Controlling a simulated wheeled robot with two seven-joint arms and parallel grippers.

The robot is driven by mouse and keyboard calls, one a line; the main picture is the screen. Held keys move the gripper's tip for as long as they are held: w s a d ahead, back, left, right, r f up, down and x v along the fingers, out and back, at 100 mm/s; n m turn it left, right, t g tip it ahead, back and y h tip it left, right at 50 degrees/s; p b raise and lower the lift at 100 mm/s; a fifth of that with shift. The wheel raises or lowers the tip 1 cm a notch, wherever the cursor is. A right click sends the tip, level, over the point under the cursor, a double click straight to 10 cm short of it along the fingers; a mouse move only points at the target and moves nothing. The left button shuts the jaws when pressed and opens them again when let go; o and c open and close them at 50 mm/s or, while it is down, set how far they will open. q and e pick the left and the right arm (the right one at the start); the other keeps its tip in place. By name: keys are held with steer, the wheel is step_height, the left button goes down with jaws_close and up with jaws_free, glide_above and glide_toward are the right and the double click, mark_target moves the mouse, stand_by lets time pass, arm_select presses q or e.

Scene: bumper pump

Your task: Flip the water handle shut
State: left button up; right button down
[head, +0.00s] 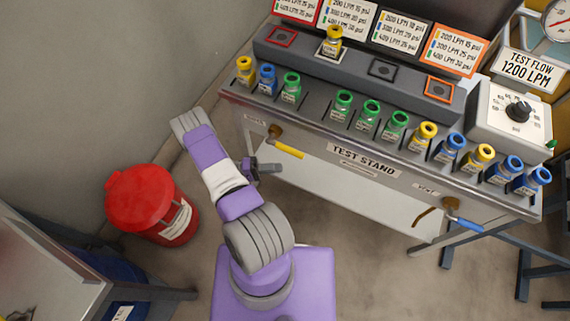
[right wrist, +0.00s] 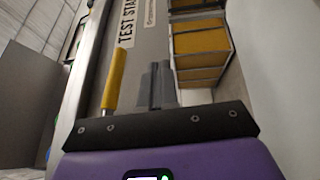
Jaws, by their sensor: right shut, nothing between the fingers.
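A yellow lever handle (head: 289,152) is on a brass valve (head: 275,131) at the left of the test stand's front. It points to the right, roughly along the stand. A blue lever handle (head: 465,223) is on another valve at the right; the small labels above both are hard to read. My right gripper (head: 277,168) is shut and empty, just below the yellow handle in the head view. In the right wrist view the closed fingers (right wrist: 160,72) are beside the yellow handle (right wrist: 115,80), with a small gap seen between. My left gripper is out of view.
The test stand (head: 310,142) carries several yellow, blue and green bottles (head: 370,111). A dial box (head: 515,112) stands at its right end. A red bin (head: 150,203) is on the floor at left, near a metal cabinet (head: 60,270). The floor below the stand is mostly clear.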

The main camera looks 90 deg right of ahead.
steer(key=w, duration=0.1)
steer(key=w+f, duration=0.1)
steer(key=w, duration=0.1)
steer(key=w+f, duration=0.1)
steer(key=w, duration=0.1)
steer(key=shift+w+a, duration=0.2)
steer(key=shift+a, duration=0.1)
steer(key=shift+r, duration=0.1)
